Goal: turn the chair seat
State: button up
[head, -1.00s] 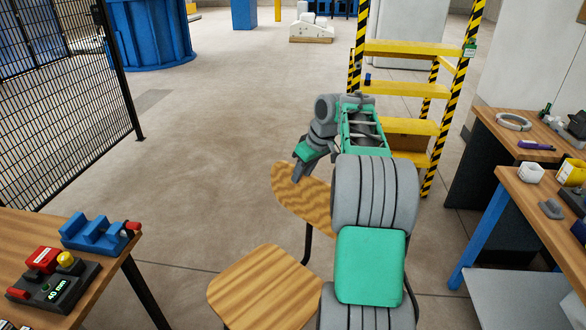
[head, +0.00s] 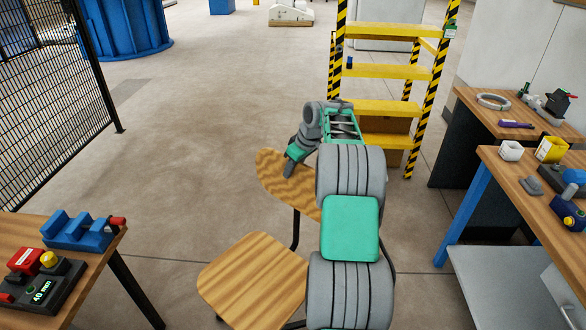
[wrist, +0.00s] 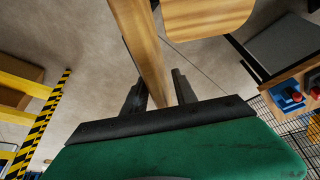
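The chair is wooden, with a light striped seat (head: 255,278) and a curved backrest (head: 275,172) on dark metal legs. In the head view my gripper (head: 289,170) is at the backrest's upper edge, pointing down. In the wrist view the backrest (wrist: 148,50) passes edge-on between the two dark fingers of my gripper (wrist: 158,88). The fingers stand apart, with a visible gap on the right side of the board. The seat (wrist: 210,16) shows beyond it. My arm hides the right part of the backrest and seat.
A workbench with a blue fixture (head: 82,230) and a display device (head: 40,280) stands at left. A yellow step ladder (head: 390,72) stands behind the chair. Another bench (head: 530,205) with small items is at right. Floor left of the chair is clear.

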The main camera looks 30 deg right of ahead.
grip_shut()
dwell(1.2)
